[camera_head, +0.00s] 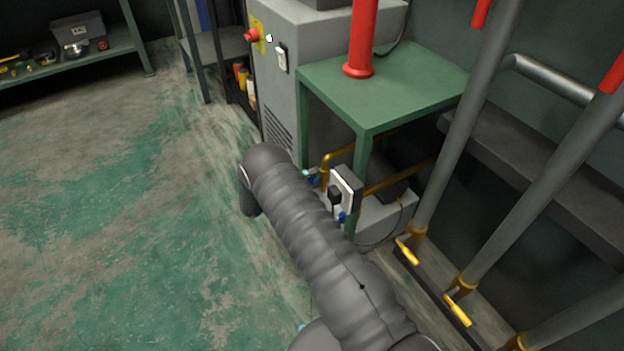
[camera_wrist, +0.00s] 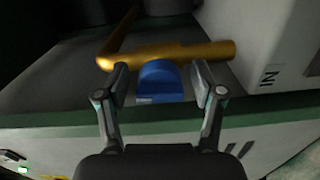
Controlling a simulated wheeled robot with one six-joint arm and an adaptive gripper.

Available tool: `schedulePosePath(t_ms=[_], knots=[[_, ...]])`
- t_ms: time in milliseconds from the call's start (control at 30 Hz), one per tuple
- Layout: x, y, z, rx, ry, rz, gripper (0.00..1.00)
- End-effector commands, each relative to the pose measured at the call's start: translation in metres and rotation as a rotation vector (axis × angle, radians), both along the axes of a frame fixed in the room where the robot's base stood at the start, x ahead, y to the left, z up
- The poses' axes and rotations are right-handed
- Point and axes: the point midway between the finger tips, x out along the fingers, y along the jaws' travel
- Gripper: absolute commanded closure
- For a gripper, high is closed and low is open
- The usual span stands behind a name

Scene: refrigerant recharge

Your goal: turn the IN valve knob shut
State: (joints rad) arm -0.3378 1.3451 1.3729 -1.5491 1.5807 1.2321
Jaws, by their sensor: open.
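The IN valve knob (camera_wrist: 160,82) is blue and shows in the wrist view in front of a brass pipe (camera_wrist: 180,53). My gripper (camera_wrist: 160,76) is open, with one finger on each side of the knob. Small gaps seem to show between the fingers and the knob; I cannot tell whether either touches. An "IN" label (camera_wrist: 269,76) is on the pale surface to the right. In the head view, two blue knobs show near the brass pipes, an upper one (camera_head: 314,181) and a lower one (camera_head: 342,217). My arm hides most of my gripper there.
A green table (camera_head: 400,88) with a red cylinder (camera_head: 362,40) stands above the pipework. A grey cabinet (camera_head: 285,90) is behind. Grey pipes with yellow handles (camera_head: 458,310) stand at the right. The floor (camera_head: 120,220) at the left is clear.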

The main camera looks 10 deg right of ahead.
Motion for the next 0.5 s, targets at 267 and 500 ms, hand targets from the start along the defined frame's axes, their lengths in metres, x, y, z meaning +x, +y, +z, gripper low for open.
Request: schedulePosePath(t_ms=[267, 500], knots=[[0.0000, 0.0002, 0.0000, 0.000, 0.000, 0.000, 0.77], [0.0004, 0.0003, -0.0026, -0.009, 0.027, 0.000, 0.92]])
